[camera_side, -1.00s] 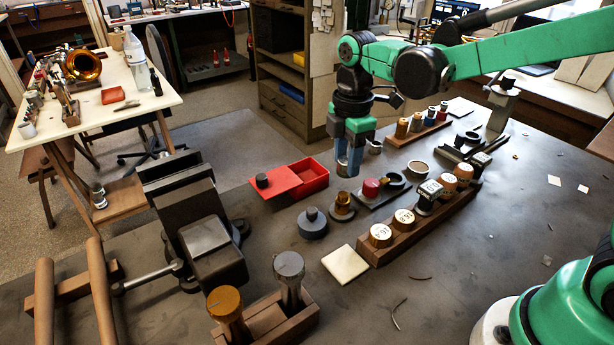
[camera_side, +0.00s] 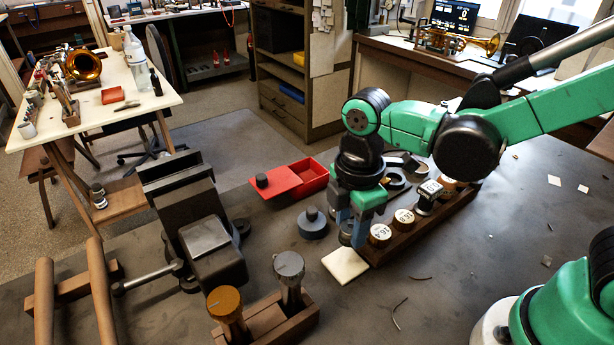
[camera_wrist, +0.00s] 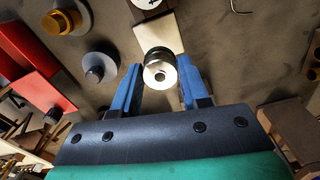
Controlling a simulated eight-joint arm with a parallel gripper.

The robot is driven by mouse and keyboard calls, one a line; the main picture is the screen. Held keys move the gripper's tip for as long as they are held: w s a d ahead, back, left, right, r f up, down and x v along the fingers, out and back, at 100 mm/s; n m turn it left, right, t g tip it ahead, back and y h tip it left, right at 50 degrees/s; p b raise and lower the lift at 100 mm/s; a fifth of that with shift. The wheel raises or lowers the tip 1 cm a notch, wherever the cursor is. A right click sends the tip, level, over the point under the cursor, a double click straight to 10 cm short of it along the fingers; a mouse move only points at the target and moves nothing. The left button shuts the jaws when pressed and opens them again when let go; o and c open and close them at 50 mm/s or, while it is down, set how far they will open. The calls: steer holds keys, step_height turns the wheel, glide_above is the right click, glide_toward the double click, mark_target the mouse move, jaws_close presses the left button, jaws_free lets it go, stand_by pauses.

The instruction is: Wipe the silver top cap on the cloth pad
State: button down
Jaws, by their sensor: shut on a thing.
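The silver top cap (camera_wrist: 160,70) is a short round piece with a small central hole, held between the two blue fingers of my gripper (camera_wrist: 158,84) in the wrist view. In the side view my gripper (camera_side: 354,232) points down and its fingers mostly hide the cap. The cloth pad (camera_side: 345,265) is a flat cream square on the bench, just in front of the fingers. In the wrist view the pad (camera_wrist: 165,30) shows beyond the cap, partly covered by it. I cannot tell whether the cap touches the pad.
A wooden rack (camera_side: 408,238) with white-topped caps stands close right of the pad. A dark round knobbed piece (camera_side: 312,224) sits to its left, with a red box (camera_side: 313,175) behind. A wooden block (camera_side: 266,322) holds two upright pieces in front. The bench right of the rack is mostly clear.

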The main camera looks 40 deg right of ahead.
mark_target(349, 260)
steer(key=shift+f, duration=2.8)
steer(key=shift+f, duration=0.15)
steer(key=shift+a, duration=0.15)
steer(key=shift+a, duration=0.35)
steer(key=shift+d, duration=0.1)
steer(key=shift+d, duration=0.9)
steer(key=shift+a, duration=0.1)
